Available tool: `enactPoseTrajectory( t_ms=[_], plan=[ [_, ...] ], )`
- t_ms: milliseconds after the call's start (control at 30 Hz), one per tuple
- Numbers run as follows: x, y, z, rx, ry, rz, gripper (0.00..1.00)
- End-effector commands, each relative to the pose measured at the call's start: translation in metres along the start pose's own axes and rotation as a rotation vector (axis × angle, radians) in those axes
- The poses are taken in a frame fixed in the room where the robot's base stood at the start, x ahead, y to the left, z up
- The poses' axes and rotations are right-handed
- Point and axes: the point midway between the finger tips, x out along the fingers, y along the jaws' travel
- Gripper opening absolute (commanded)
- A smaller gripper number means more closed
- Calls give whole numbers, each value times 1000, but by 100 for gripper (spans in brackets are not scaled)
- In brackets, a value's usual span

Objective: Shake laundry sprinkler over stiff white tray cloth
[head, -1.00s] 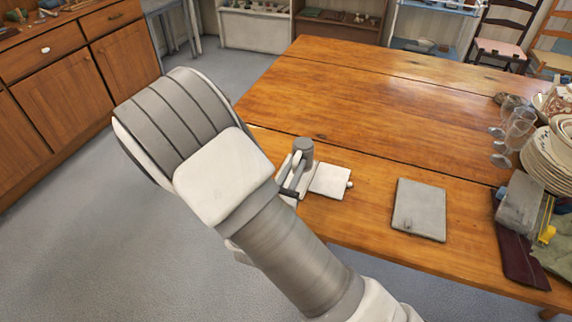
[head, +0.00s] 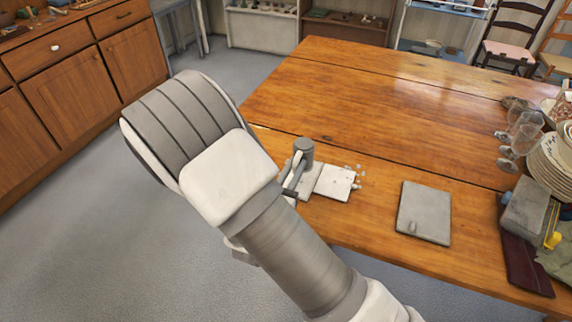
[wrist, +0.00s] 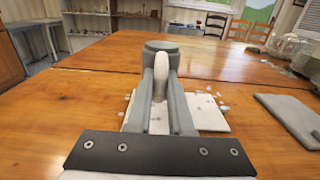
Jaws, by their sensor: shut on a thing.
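The laundry sprinkler, a grey cylinder with a pale handle (wrist: 161,76), is upright in my gripper (wrist: 163,92). The sprinkler's grey body (head: 304,148) also shows in the head view. My gripper (head: 291,184) is shut on the handle, which stands between the two grey fingers. The white tray cloth (head: 335,182) lies flat on the table, beyond and partly behind the fingers; it also shows in the wrist view (wrist: 208,114). The sprinkler appears just above the cloth's far left side; the exact gap is hidden. Small pale drops (head: 359,173) lie at the cloth's right edge.
A grey slab (head: 424,208) lies to the right on the wooden table (head: 370,100). Glasses (head: 522,138), a plate stack (head: 552,165) and a dark red cloth (head: 524,262) crowd the right side. The table's far middle is clear.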

Motion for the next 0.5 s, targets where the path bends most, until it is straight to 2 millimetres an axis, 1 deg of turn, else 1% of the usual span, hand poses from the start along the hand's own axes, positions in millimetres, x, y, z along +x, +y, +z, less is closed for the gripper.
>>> enactPoseTrajectory(
  t_ms=[33,133,367,500],
  plan=[
    [1,-7,0,-1,-1,-1,0],
    [1,-13,0,1,-1,0,0],
    [1,-13,1,2,-2,1,0],
    [1,-13,5,2,-2,1,0]
  ],
)
